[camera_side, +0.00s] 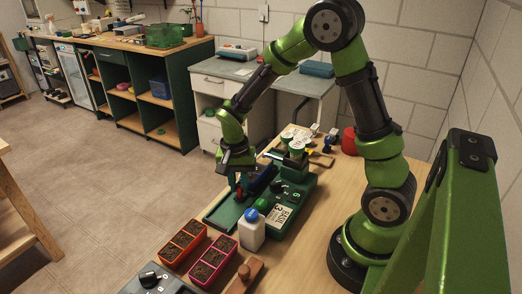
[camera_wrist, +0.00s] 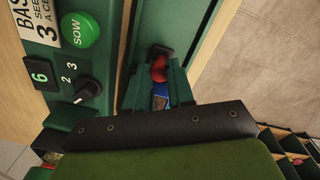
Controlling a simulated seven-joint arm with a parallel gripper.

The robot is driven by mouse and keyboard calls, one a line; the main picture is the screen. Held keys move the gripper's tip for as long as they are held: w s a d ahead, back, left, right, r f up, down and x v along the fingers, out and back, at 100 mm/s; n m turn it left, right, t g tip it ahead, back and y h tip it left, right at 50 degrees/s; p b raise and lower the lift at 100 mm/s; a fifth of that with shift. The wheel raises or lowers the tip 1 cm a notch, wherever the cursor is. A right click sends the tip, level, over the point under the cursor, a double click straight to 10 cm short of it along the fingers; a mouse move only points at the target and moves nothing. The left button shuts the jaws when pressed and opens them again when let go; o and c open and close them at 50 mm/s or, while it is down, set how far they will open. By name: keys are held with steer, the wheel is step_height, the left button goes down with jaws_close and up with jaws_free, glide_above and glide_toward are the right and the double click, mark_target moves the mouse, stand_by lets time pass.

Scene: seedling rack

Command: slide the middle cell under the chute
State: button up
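The green sowing machine (camera_side: 290,190) stands on the wooden bench. Its label, round green SOW button (camera_wrist: 80,29) and dial (camera_wrist: 88,92) show at the left of the wrist view. My gripper (camera_wrist: 159,66) points down over the machine's left side. Its two green fingers flank a red knob (camera_wrist: 158,72), with no clear gap on either side, so it looks shut on it. A little red also shows under my gripper in the side view. A small blue patch (camera_wrist: 161,102) shows between the fingers. The chute's mouth and the cell under it cannot be made out.
An orange tray (camera_side: 165,258) and a pink tray (camera_side: 194,281) of soil cells stand in front of the machine. A wooden-handled tool (camera_side: 242,277) and a dark control box (camera_side: 152,283) lie at the near edge.

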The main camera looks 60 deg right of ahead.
jaws_close()
steer(key=shift+d, duration=2)
steer(key=o, duration=0.7)
jaws_free()
steer(key=shift+c, duration=0.2)
step_height(320, 180, up, 17)
steer(key=shift+w+a, duration=0.2)
steer(key=shift+w, duration=0.1)
